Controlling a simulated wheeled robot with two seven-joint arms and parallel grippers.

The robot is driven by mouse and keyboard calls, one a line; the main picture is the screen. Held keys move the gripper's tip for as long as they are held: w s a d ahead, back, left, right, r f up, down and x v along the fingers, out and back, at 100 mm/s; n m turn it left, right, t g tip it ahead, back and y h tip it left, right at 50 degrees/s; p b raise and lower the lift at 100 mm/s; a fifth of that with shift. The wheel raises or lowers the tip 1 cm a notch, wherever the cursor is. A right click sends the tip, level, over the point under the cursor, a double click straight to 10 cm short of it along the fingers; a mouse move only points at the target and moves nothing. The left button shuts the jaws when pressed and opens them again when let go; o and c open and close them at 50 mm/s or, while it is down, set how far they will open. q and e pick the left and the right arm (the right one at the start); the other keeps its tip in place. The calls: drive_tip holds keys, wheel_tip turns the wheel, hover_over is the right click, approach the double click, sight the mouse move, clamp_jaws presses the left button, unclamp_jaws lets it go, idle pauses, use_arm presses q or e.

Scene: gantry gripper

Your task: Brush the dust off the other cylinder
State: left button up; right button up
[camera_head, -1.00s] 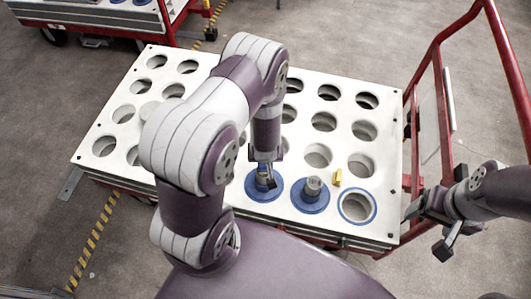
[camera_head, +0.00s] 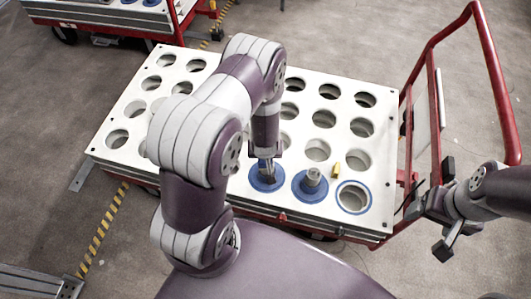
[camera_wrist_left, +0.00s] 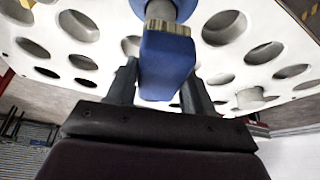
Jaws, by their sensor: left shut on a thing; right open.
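Two cylinders with blue flanges stand in the near row of the white plate. The left one (camera_head: 266,184) is mostly hidden by my left gripper (camera_head: 267,168), which is directly over it. The other cylinder (camera_head: 313,178) shows its grey top, uncovered. In the left wrist view my left gripper (camera_wrist_left: 160,90) is shut on a blue brush (camera_wrist_left: 167,62). Its tan bristles (camera_wrist_left: 160,25) point toward a grey cylinder (camera_wrist_left: 178,8) at the top edge; I cannot tell whether they touch. My right gripper (camera_head: 430,230) is open and empty, right of the cart.
The white plate (camera_head: 230,186) has rows of round holes, one with a blue ring (camera_head: 353,197) at the near right. A small yellow object (camera_head: 336,169) lies beside it. A red cart handle (camera_head: 497,80) rises at the right. Another cart (camera_head: 120,14) stands behind, left.

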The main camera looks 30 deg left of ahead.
use_arm(q)
drive_tip(key=shift+r+p, duration=0.95)
drive_tip(key=shift+r, duration=0.4)
